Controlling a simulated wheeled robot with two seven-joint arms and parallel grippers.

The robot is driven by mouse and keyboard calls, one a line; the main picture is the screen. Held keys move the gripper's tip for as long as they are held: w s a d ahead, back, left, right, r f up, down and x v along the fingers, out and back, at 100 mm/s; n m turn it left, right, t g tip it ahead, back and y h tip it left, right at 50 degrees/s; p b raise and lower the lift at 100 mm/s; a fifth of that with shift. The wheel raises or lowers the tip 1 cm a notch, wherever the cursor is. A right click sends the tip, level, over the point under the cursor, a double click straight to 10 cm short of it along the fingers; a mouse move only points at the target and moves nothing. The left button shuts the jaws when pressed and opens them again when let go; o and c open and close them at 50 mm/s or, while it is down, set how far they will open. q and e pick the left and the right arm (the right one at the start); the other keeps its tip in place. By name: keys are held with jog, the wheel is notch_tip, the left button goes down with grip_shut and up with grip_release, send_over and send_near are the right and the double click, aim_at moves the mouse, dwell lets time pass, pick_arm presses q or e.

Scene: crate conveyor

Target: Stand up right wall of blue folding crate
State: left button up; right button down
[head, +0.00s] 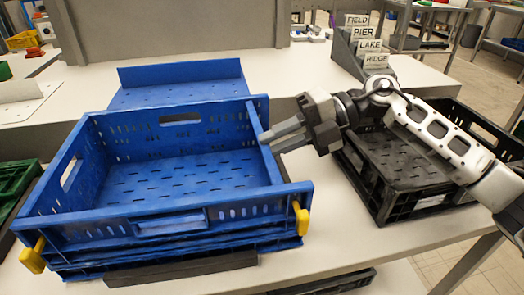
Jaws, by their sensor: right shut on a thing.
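The blue folding crate (165,223) sits on the pale bench at the left, with its front, back and left walls upright. Its right wall (271,166) is seen nearly edge-on and looks upright or close to it; its exact tilt is hard to tell. My right gripper (268,138) reaches in from the right and is shut on the upper part of this right wall. The fingertips partly cover the wall there. Yellow latches show at the front left (32,255) and front right (301,218) corners. My left gripper is out of view.
A black crate (385,207) stands to the right under my right arm. A blue panel (180,75) lies behind the blue crate. A green crate (12,190) is at the left edge. Label signs (363,32) stand at the back. Bare bench shows between the crates.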

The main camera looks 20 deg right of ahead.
jog(key=shift+s+d+f, duration=0.1)
jog(key=shift+d+f, duration=0.05)
jog(key=shift+d, duration=0.4)
jog(key=shift+s+d+f, duration=0.15)
jog(key=shift+d+f, duration=0.05)
jog(key=shift+d, duration=0.4)
jog(key=shift+s+d+f, duration=0.1)
jog(key=shift+d+f, duration=0.05)
jog(key=shift+d, duration=0.4)
jog(key=c, duration=1.3)
grip_release()
jog(key=shift+r, duration=0.1)
jog(key=v, duration=1.6)
jog(key=shift+r+b, duration=0.15)
jog(key=shift+b, duration=0.15)
jog(key=shift+a, duration=0.1)
